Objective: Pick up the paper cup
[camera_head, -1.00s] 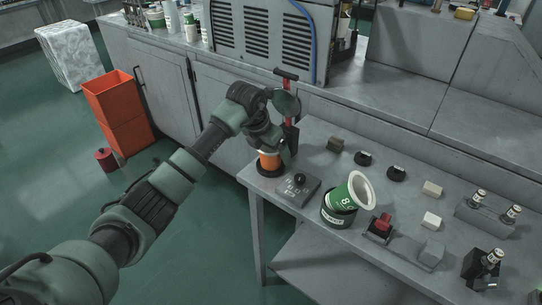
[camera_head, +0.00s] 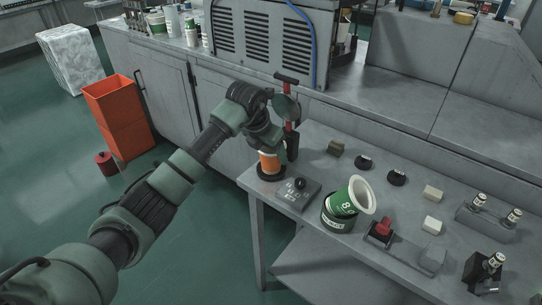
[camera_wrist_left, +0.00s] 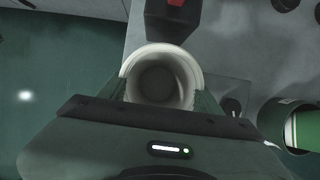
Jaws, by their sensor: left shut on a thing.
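An orange paper cup (camera_head: 269,162) with a white rim is at my left gripper, over the black ring base (camera_head: 270,174) at the table's left corner. My left gripper (camera_head: 272,147) is shut on the cup. In the left wrist view the cup's white rim (camera_wrist_left: 190,62) faces the camera and my two fingers (camera_wrist_left: 162,97) flank the cup. I cannot tell whether the cup's bottom still touches the base. My right gripper is not in view.
A green cup (camera_head: 343,200) leans tilted in a dark holder (camera_head: 337,224). A grey plate with a black knob (camera_head: 299,184) lies close to the orange cup. A red-handled lever (camera_head: 289,105) stands just behind the gripper. Small blocks and vials stand farther right.

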